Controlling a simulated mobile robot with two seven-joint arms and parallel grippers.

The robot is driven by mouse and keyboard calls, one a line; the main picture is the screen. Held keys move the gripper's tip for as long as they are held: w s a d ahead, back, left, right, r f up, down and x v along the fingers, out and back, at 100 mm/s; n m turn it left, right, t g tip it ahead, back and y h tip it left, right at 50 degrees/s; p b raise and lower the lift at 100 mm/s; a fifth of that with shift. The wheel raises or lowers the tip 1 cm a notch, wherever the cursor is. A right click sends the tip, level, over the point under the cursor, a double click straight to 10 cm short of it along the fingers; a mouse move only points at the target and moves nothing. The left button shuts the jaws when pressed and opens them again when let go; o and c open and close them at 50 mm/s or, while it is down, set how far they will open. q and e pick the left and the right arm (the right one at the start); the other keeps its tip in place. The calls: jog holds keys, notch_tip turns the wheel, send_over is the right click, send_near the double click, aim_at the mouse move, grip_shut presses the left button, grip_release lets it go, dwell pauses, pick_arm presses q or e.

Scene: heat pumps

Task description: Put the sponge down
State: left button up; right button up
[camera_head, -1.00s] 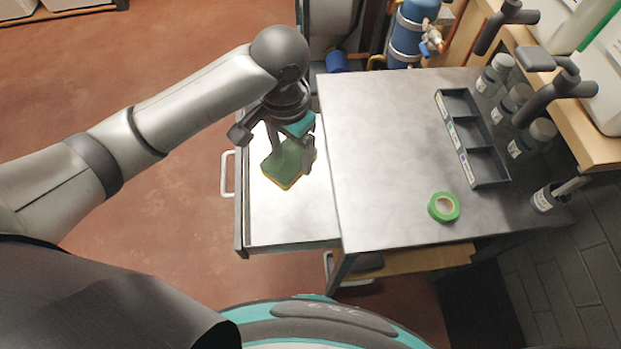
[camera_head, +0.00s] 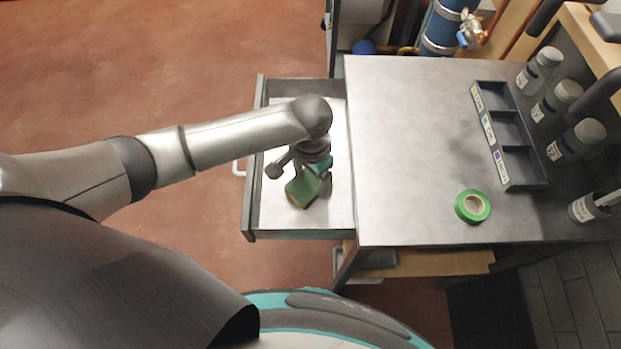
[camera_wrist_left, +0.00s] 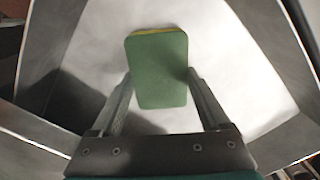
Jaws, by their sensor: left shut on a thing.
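The sponge (camera_head: 302,188), green with a yellow layer, is held between the fingers of my left gripper (camera_head: 299,178). They are over the pulled-out drawer (camera_head: 270,215) of the grey workbench. In the left wrist view, the sponge (camera_wrist_left: 158,70) shows its green face, with one finger (camera_wrist_left: 117,103) (camera_wrist_left: 205,100) along each side. Pale drawer floor and dark shadows lie behind it. I cannot tell whether the sponge touches the floor of the drawer. My right gripper is not in view.
The drawer looks otherwise empty, with raised dark walls around it. On the workbench top (camera_head: 400,150) are a green tape roll (camera_head: 472,206), a dark compartment tray (camera_head: 508,140) and several lidded jars (camera_head: 553,100). The bench top's left half is clear.

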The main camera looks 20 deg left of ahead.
aim_at(310, 180)
pick_arm(q)
jog(key=shift+f, duration=0.25)
jog(key=o, duration=1.2)
jog(key=shift+c, duration=0.2)
notch_tip(310, 180, up, 12)
jog(key=p, duration=0.3)
jog(key=shift+r+p, duration=0.15)
jog(key=shift+p, duration=0.2)
